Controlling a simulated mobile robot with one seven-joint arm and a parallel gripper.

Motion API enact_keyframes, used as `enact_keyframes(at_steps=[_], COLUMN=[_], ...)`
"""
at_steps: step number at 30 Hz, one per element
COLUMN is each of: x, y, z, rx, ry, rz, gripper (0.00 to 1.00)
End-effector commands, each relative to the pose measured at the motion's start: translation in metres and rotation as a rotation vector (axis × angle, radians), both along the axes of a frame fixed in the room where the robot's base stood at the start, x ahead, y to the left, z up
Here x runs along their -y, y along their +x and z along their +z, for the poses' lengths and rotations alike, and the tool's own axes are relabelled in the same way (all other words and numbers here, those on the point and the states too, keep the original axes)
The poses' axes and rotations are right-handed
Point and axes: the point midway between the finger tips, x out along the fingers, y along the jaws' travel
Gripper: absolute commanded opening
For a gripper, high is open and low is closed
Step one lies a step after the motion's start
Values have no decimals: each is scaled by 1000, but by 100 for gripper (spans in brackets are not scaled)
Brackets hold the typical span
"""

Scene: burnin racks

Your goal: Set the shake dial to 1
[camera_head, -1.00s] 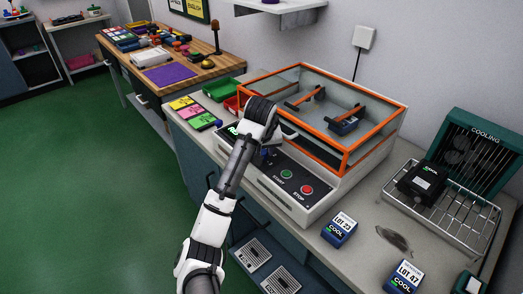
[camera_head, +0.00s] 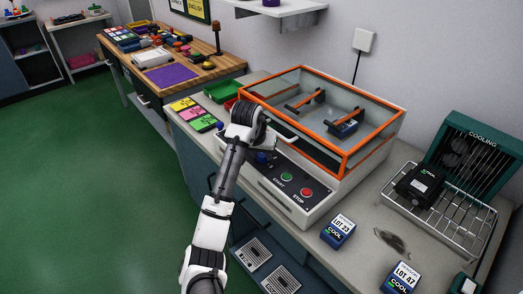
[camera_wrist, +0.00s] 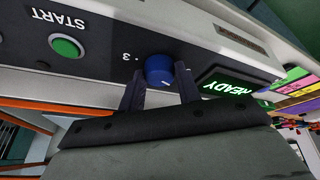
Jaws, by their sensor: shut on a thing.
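The blue shake dial (camera_wrist: 160,70) is on the dark front panel (camera_wrist: 100,58) of the shaker, between the green START button (camera_wrist: 65,47) and the lit READY display (camera_wrist: 232,86). My gripper (camera_wrist: 158,84) has one dark finger on each side of the dial and is shut on it. A short white pointer line shows on the dial's face. A "3" with a dot is printed beside it; other marks are hidden. In the head view the dial (camera_head: 262,158) shows just below my wrist, and my fingers are hard to make out.
The shaker's orange-framed clear lid (camera_head: 345,172) is shut above the panel. A red STOP button (camera_head: 307,192) is right of START. A LOT 23 pack (camera_head: 338,231), a LOT 47 pack (camera_head: 402,277) and a cooling rack (camera_head: 455,215) stand to the right. Coloured cards (camera_head: 193,113) lie left.

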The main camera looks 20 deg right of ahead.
Motion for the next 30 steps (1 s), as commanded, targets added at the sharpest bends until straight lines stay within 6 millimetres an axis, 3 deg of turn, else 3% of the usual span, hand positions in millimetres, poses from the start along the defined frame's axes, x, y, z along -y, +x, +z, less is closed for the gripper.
enact_keyframes(at_steps=[15, 30], x=[-2, -2], y=[4, 5], z=[1, 0], rx=[-2, -1], ry=[-1, 0], rz=[-449, -642], gripper=[11, 11])
